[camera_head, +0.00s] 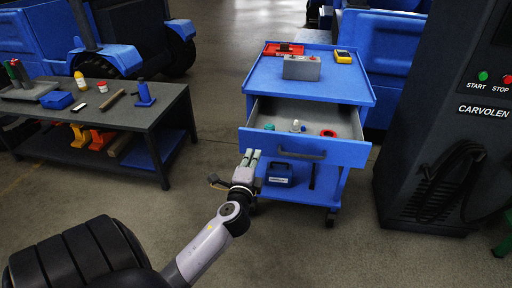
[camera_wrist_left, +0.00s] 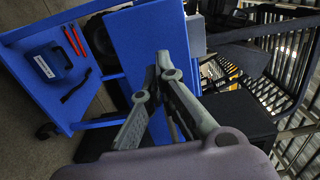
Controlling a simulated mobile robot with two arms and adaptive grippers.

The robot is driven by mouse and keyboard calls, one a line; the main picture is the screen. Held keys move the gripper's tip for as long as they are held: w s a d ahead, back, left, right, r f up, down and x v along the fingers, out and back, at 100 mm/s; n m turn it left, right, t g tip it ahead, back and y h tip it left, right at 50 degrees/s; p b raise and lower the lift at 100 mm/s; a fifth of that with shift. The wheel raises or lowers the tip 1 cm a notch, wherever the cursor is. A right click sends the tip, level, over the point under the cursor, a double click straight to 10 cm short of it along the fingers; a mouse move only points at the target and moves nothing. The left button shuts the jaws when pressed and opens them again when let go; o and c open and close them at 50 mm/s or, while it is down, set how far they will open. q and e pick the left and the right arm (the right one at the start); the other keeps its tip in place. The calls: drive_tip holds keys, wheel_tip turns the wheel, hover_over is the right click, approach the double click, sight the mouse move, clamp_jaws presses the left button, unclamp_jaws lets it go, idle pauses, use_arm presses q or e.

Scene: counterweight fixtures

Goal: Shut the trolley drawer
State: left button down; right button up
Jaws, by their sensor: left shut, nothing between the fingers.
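The blue trolley (camera_head: 310,85) stands in the middle of the head view. Its top drawer (camera_head: 345,152) is pulled out toward me, and its grey inside shows. A dark handle (camera_head: 298,154) runs across the drawer front. My left gripper (camera_head: 250,155) is shut and empty at the left part of the drawer front. In the left wrist view the closed fingertips (camera_wrist_left: 163,62) lie over the blue drawer front (camera_wrist_left: 145,40); I cannot tell whether they touch it. My right gripper is not in view.
Small items, including a red ring (camera_head: 328,133), lie in the drawer. A grey box (camera_head: 301,68) and yellow meter (camera_head: 343,57) stand on top. A dark workbench (camera_head: 150,118) is left, a dark cabinet (camera_head: 425,110) right.

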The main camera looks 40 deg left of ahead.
sight(257, 142)
use_arm(q)
drive_tip(key=x, duration=0.4)
drive_tip(key=shift+w+a, duration=0.2)
drive_tip(key=shift+w, duration=0.15)
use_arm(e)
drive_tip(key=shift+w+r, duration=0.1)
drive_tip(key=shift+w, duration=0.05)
